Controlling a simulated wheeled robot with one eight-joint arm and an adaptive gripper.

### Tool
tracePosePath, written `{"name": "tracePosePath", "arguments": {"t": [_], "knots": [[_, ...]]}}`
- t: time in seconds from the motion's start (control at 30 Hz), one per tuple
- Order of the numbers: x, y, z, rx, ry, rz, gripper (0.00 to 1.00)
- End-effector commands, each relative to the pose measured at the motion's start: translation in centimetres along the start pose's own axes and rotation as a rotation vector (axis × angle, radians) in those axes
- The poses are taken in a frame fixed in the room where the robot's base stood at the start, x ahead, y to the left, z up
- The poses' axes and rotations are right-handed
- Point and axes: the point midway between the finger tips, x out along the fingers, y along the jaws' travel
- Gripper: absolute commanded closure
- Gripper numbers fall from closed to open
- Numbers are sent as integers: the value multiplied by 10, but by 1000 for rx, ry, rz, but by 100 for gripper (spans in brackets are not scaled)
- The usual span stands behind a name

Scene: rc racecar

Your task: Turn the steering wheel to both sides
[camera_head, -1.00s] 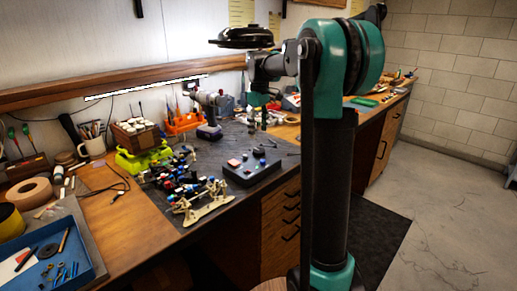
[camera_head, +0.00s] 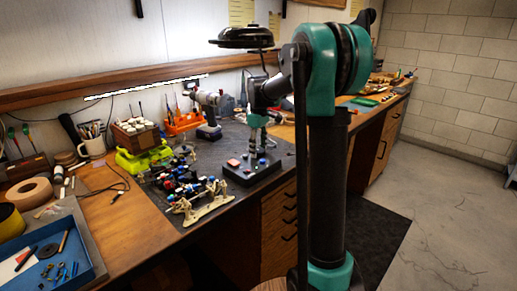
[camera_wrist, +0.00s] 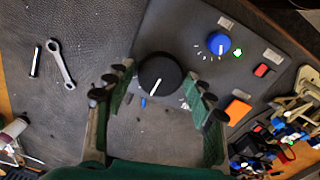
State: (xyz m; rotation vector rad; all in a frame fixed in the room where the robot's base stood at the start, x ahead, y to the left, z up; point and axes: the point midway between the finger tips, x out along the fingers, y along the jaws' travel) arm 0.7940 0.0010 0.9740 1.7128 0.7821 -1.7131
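The control box (camera_head: 238,178) sits on the dark mat near the bench's front edge. In the wrist view its grey top (camera_wrist: 140,135) carries a large round black knob (camera_wrist: 163,78) with a white pointer line. This knob appears to be the steering wheel. My gripper (camera_wrist: 155,85) is open, with one green-padded finger on each side of the knob and visible gaps between. In the head view my gripper (camera_head: 254,148) points down over the box and hides the knob. The racecar (camera_head: 195,200), a pale chassis with blue and red parts, stands left of the box.
The box also has a blue knob (camera_wrist: 219,46), a red switch (camera_wrist: 262,70) and an orange button (camera_wrist: 237,110). A wrench (camera_wrist: 62,64) lies on the mat. A drill (camera_head: 210,110) and a yellow-green holder (camera_head: 145,160) stand behind. A blue tray (camera_head: 75,250) is at left.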

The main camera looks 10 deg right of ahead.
Motion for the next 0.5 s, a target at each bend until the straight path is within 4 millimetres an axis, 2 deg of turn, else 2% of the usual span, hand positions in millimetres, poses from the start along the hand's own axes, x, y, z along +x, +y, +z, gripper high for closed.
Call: {"name": "tracePosePath", "arguments": {"t": [0.03,0.27,0.5], "knots": [[0,0,0,0,0,0,56],[0,0,0,0,0,0,84],[0,0,0,18,0,0,86]]}}
